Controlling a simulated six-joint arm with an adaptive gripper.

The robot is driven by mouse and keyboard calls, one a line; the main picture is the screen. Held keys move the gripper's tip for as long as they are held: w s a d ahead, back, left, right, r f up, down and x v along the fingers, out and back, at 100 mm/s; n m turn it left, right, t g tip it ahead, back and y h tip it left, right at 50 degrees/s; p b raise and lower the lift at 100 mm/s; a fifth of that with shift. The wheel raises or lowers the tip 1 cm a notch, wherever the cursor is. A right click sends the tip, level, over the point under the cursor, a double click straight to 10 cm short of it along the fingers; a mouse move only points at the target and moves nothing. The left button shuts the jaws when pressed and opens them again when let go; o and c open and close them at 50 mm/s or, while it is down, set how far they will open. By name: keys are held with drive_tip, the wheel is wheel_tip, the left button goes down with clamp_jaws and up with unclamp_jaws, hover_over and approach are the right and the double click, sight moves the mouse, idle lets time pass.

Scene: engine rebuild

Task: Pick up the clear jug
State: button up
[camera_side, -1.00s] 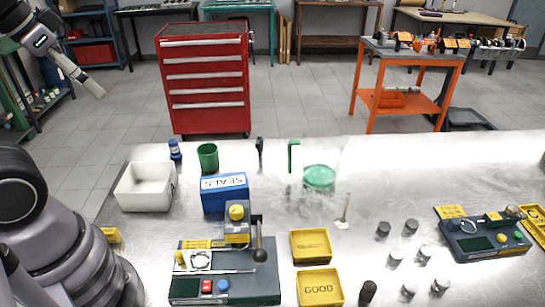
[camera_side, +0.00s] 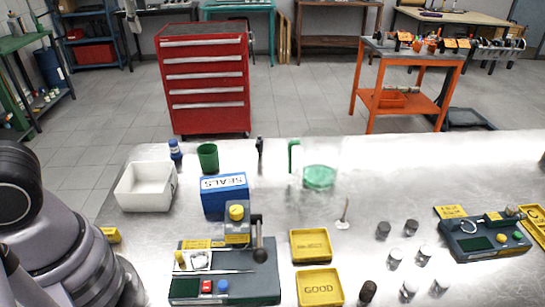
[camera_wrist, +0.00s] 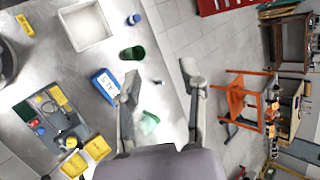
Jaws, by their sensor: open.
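The clear jug (camera_side: 320,178) stands upright on the metal bench in the side view, with green at its bottom and a green handle (camera_side: 292,156) on its left. In the wrist view the jug (camera_wrist: 150,122) shows as a faint green patch between the fingers in the picture, below the fingertips, and its clear walls are hard to make out. My gripper (camera_wrist: 160,70) is open and empty, high above the bench. It is out of the side view, where only my lower arm shows at the left.
Left of the jug are a blue SEALS box (camera_side: 224,194), a green cup (camera_side: 208,158), a white bin (camera_side: 146,187) and a dark upright object (camera_side: 259,147). Yellow trays (camera_side: 311,245) lie in front, with several small cylinders (camera_side: 395,256) at right. Bench right of the jug is fairly clear.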

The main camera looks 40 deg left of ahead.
drive_tip(key=w+d+m+t+y, duration=0.25)
drive_tip(key=w+m, duration=0.45)
drive_tip(key=w, duration=0.4)
drive_tip(key=m+t, duration=0.7)
drive_tip(key=m, duration=0.4)
hover_over(289, 155)
drive_tip(key=v, duration=0.4)
wheel_tip(289, 155, down, 2)
drive_tip(key=shift+m+t+y, duration=0.35)
drive_tip(key=shift+m, duration=0.05)
wheel_tip(289, 155, down, 38)
drive_tip(key=shift+a+f, duration=0.1)
drive_tip(key=shift+f, duration=0.1)
drive_tip(key=shift+w+a+f, duration=0.15)
drive_tip(key=shift+w, duration=0.1)
drive_tip(key=shift+x, duration=2.2)
clamp_jaws()
